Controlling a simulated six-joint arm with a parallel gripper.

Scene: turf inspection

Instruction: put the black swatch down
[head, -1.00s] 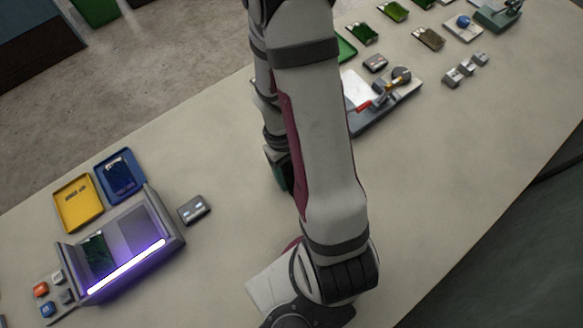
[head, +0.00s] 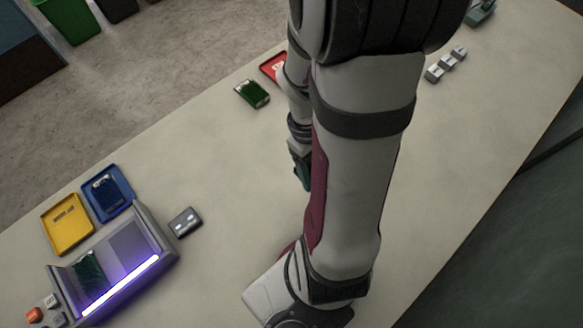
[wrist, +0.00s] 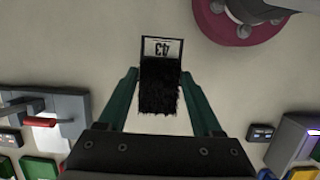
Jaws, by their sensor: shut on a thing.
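The black swatch (wrist: 159,92) is a furry dark piece with a pale label end marked 43. It shows in the wrist view between the two green fingers of my gripper (wrist: 159,78), which is shut on it. Its label end points away from the palm. Plain table lies around it; I cannot tell how far above the table it is. In the head view my gripper (head: 303,172) is partly behind my arm, and the swatch is hidden there.
A scanner (head: 170,248) with a lit purple bar stands at left, beside a yellow tray (head: 48,240), a blue tray (head: 127,192) and a small grey box (head: 185,222). A green swatch (head: 252,93) lies near the far edge. Table between box and gripper is clear.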

